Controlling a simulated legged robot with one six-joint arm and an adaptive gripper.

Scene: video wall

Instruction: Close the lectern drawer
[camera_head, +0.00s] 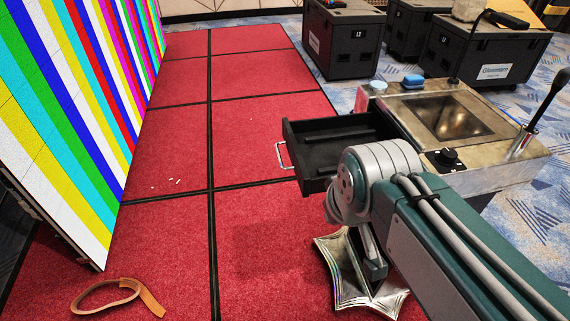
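The lectern (505,150) stands at the right, with a metal top and a screen set in it. Its black drawer (334,134) is pulled out toward the left and looks empty inside. A pale metal handle (282,156) is on the drawer's left front. My arm comes in from the lower right, and its grey wrist covers the drawer's near right corner. My gripper (376,268) points down below the wrist, right of and nearer than the handle. Its fingers are mostly hidden, so I cannot tell whether they are open or shut.
A shiny silver crumpled piece (352,284) shows around my gripper; I cannot tell whether they touch. A brown strap (118,297) lies on the red floor. A striped video wall (75,95) stands left. Black cases (345,42) stand behind. The red floor left of the drawer is mostly clear.

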